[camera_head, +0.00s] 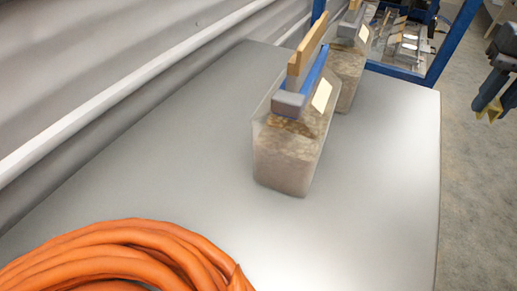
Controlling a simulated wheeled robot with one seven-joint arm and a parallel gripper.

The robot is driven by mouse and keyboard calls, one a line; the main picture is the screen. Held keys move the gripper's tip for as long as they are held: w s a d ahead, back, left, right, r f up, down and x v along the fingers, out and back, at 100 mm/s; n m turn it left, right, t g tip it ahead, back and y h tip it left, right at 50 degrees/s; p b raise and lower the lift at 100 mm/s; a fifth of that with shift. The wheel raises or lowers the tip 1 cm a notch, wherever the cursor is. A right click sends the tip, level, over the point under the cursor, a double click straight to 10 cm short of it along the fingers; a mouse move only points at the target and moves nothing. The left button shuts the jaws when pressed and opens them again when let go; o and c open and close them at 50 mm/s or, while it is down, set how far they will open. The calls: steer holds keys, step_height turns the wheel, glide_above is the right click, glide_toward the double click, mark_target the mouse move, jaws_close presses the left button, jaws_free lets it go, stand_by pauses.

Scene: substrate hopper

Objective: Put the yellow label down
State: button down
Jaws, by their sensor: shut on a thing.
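My gripper (491,104), dark with blue fingers, shows at the upper right edge of the head view. It is shut on a small yellow piece, the yellow label (489,114), which shows between and below the fingertips. The gripper holds it beyond the right edge of the grey table, with the floor behind it in the picture. Much of the label is hidden by the fingers, and my arm runs out of the picture at the right.
A clear substrate hopper (285,165) with a pale tag stands mid-table. A similar hopper (348,80) stands behind it. A coiled orange hose (120,255) lies at the lower left. The grey table (385,180) is bare on its right side. A blue frame (455,45) stands behind.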

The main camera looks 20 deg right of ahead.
steer(key=s+f, duration=0.1)
steer(key=s, duration=0.1)
steer(key=p, duration=0.2)
glide_above(393, 152)
step_height(393, 152, down, 7)
steer(key=shift+s+d+f, duration=0.1)
steer(key=shift+s, duration=0.05)
steer(key=shift+f+p, duration=0.35)
steer(key=shift+f, duration=1.7)
steer(key=shift+f, duration=0.1)
steer(key=c, duration=1)
jaws_free()
steer(key=shift+o, duration=0.2)
step_height(393, 152, up, 12)
steer(key=shift+b, duration=0.45)
